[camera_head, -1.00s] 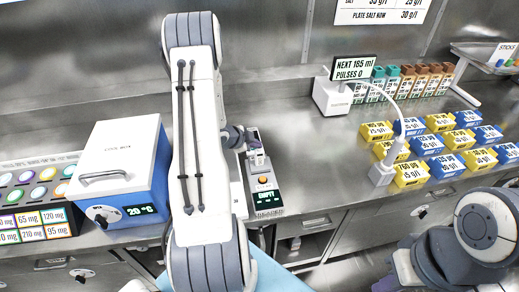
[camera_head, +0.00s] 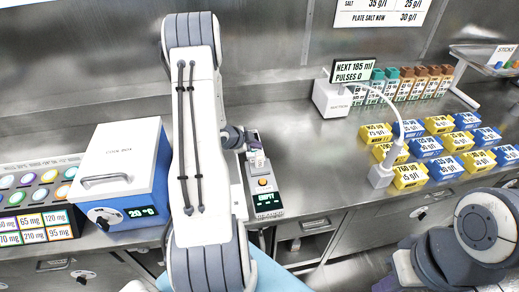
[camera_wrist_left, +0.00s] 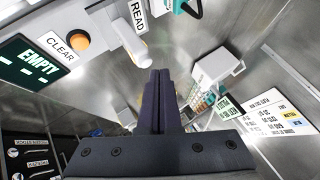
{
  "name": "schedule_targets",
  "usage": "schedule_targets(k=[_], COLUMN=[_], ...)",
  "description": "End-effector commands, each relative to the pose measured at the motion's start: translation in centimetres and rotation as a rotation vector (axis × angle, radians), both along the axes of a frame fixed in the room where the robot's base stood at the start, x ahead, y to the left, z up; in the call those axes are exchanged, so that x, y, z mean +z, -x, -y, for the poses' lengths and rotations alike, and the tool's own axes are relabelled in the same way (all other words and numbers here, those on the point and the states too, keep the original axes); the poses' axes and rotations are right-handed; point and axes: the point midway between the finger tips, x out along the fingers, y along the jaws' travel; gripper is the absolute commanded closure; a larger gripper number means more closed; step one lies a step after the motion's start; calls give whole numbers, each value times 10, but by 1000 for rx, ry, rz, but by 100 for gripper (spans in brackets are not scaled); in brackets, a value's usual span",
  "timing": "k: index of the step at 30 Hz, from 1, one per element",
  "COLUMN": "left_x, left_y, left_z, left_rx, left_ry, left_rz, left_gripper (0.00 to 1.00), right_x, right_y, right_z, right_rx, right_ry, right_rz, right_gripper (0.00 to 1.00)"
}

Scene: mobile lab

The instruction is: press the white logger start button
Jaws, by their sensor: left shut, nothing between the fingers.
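A slim white bench device (camera_head: 264,210) has an orange button and a dark display. In the left wrist view its display (camera_wrist_left: 32,62) reads EMPTY, with the orange button (camera_wrist_left: 78,38) beside a CLEAR label. A white rounded button-like part (camera_wrist_left: 132,48) sticks out near a READ label; I see no label reading start. My left gripper (camera_head: 256,152) is over the back part of the device, partly hidden by my own arm. Its fingers (camera_wrist_left: 160,75) are shut and empty, just beside the white part in the wrist view; contact cannot be told. My right gripper is out of view.
A blue and white cool box (camera_head: 120,165) stands left of the device. A white dispenser (camera_head: 332,98) with a display and a curved tube stands at the back right. Yellow and blue boxes (camera_head: 410,177) fill the right. Bare steel bench (camera_head: 315,160) lies between.

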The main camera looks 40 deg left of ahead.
Motion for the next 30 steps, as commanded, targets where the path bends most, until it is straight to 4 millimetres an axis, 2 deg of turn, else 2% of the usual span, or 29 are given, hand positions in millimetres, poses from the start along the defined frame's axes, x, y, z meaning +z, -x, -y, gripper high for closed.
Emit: schedule_targets(k=[13, 27, 30], left_x=[6, 52, 54], left_y=[0, 0, 0], left_z=[0, 0, 0], left_rx=[1, -1, 0], left_ry=[0, -1, 0], left_rz=[1, 0, 0], left_gripper=[100, 100, 100], right_x=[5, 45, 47], right_y=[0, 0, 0], right_z=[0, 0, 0], right_rx=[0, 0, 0], right_ry=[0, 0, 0], right_rz=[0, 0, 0], right_gripper=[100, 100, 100])
